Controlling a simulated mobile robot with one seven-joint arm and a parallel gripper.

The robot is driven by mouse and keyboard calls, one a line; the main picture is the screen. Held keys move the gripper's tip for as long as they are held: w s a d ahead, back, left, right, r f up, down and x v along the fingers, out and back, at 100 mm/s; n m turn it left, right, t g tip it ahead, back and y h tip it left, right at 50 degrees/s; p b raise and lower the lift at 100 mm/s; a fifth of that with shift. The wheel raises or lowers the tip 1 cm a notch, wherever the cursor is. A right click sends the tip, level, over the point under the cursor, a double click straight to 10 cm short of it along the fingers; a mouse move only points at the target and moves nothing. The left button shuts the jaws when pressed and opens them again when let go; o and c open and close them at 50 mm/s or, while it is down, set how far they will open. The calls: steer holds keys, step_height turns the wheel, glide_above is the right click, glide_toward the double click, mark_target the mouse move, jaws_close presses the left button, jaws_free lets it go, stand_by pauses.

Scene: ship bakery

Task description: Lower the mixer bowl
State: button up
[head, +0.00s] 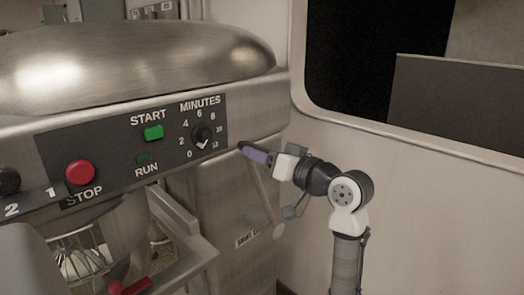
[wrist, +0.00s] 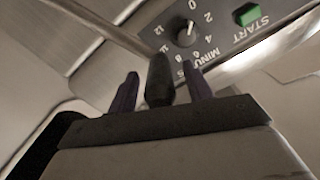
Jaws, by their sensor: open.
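The large metal mixer (head: 130,70) fills the left of the head view. Its dark front panel carries a red STOP button (head: 80,172), a green START button (head: 153,132) and a MINUTES dial (head: 202,136). A wire whisk (head: 80,262) shows below the panel; I cannot clearly make out the bowl. My gripper (head: 250,151) is at the mixer's right side, just right of the panel. In the wrist view, a black lever grip (wrist: 158,80) stands between my two open purple fingers. I cannot tell whether they touch it.
A plain wall (head: 400,200) with a dark window (head: 345,50) stands right of the mixer. A red handle (head: 128,288) shows low at the left. In the wrist view, the dial (wrist: 186,33) and green button (wrist: 246,14) lie close beyond the fingers.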

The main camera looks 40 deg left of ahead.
steer(key=shift+a, duration=0.25)
jaws_close()
steer(key=shift+f, duration=0.1)
